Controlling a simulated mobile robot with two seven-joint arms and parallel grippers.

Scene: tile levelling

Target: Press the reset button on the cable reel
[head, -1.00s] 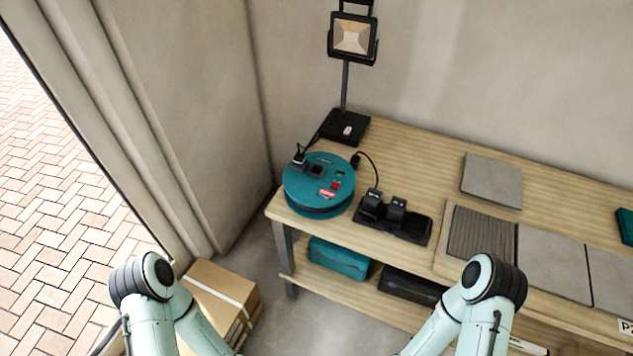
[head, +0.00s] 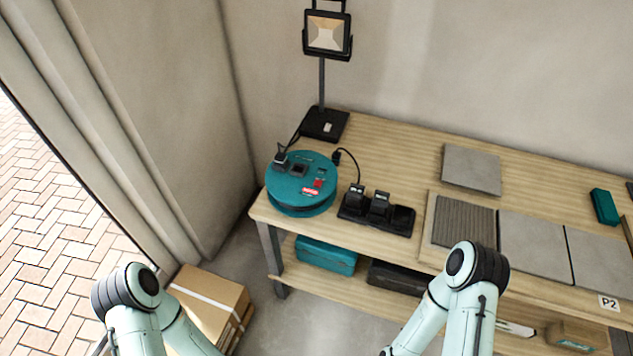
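The teal cable reel (head: 287,188) lies flat at the left end of the wooden workbench (head: 390,150). Its top face carries a small red part (head: 318,183), a red label (head: 310,191) and dark sockets (head: 299,170). A black plug (head: 281,156) sits at its back left, with a cable running toward the work light. I cannot tell for sure which small part is the reset button. Both my arms show only as upper links at the bottom of the view, apart from the reel. Neither gripper is in view.
A work light (head: 327,34) stands behind the reel. A black charger dock (head: 377,211) sits to its right, with grey tiles (head: 533,243) further right. A teal case (head: 326,255) is on the lower shelf. Cardboard boxes (head: 208,296) stand on the floor left of the bench.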

